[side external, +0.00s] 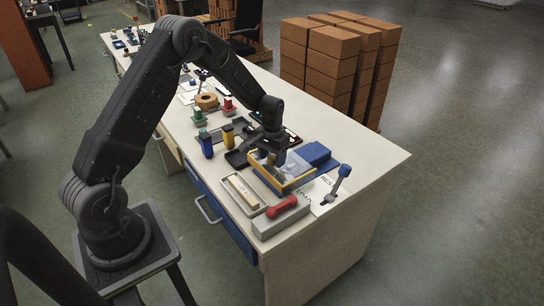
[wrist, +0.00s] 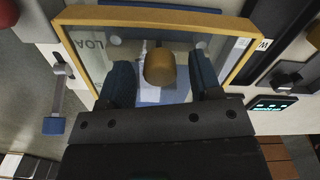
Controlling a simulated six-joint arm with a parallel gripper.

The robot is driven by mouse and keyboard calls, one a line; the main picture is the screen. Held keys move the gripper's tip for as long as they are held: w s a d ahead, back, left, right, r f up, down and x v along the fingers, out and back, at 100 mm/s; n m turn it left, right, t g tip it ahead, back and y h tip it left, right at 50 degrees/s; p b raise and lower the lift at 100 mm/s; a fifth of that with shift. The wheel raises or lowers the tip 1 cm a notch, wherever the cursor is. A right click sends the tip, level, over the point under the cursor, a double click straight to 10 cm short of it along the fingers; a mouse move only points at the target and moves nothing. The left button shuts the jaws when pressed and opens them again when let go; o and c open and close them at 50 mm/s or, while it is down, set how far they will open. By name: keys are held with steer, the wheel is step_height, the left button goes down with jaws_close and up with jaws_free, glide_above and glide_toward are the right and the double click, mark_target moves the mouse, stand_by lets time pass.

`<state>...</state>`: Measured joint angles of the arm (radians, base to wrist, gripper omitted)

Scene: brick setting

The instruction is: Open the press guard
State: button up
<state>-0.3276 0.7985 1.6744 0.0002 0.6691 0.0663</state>
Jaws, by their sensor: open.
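The press guard (side external: 288,184) is a clear panel in a yellow frame near the front end of the bench. In the wrist view its yellow frame (wrist: 140,16) spans the top, with the clear pane below it. My gripper (side external: 268,146) is over the back of the guard, pointing down. In the wrist view my gripper (wrist: 161,76) has its two blue-grey fingers apart. A rounded orange-tan knob (wrist: 159,67) shows between them, with gaps on both sides. Whether the knob is fixed to the guard I cannot tell. The guard's lower edge is hidden by my gripper.
A lever with a blue knob (side external: 344,170) stands right of the guard. A blue block (side external: 315,153) lies behind it. A red handle on a grey block (side external: 282,207) and a tray with a bar (side external: 241,191) are in front. The bench's right end is clear.

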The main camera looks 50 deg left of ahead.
steer(key=shift+c, duration=0.2)
jaws_close()
steer(key=w, duration=1.2)
steer(key=shift+w, duration=0.15)
stand_by(0.3)
steer(key=shift+o, duration=0.2)
jaws_free()
